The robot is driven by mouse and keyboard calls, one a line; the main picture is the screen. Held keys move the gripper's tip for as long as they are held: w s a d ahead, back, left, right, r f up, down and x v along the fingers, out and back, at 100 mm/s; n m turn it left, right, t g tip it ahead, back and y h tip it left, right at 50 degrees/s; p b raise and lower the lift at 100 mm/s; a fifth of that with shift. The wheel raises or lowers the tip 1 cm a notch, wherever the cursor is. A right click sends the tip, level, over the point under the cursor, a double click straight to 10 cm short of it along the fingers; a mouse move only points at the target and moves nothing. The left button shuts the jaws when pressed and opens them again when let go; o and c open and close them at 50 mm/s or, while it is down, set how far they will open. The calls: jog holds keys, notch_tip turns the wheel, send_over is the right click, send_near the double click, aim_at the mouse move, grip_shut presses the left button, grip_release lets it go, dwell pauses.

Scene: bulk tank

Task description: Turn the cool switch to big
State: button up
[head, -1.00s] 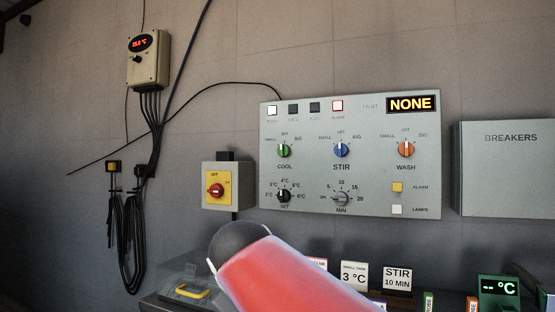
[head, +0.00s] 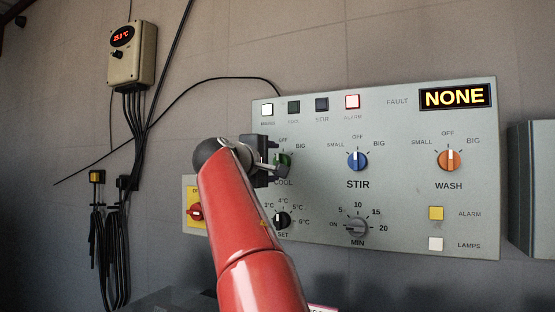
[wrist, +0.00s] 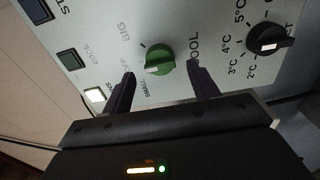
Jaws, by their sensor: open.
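The cool switch is a round green knob with a white mark, on the grey control panel (head: 420,200). In the wrist view the knob (wrist: 160,58) lies between the fingertips of my gripper (wrist: 162,74), slightly beyond them. The fingers are spread, one on either side, with gaps to the knob.
The blue STIR knob (head: 357,160) and orange WASH knob (head: 450,159) are to the right, both marks up at OFF. The black SET dial (head: 282,220) is just below. The display (head: 457,96) reads NONE. A red-yellow switch (head: 194,208) is left, partly behind my arm.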

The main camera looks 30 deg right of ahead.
jog(key=shift+p+x, duration=0.4)
jog(key=shift+x, duration=1.3)
jog(key=shift+c, duration=0.3)
jog(key=c, duration=0.9)
jog(key=shift+m, duration=0.3)
jog(key=m, duration=0.9)
jog(key=shift+f+b, duration=0.1)
jog(key=shift+b, duration=0.25)
jog(key=shift+m, duration=0.3)
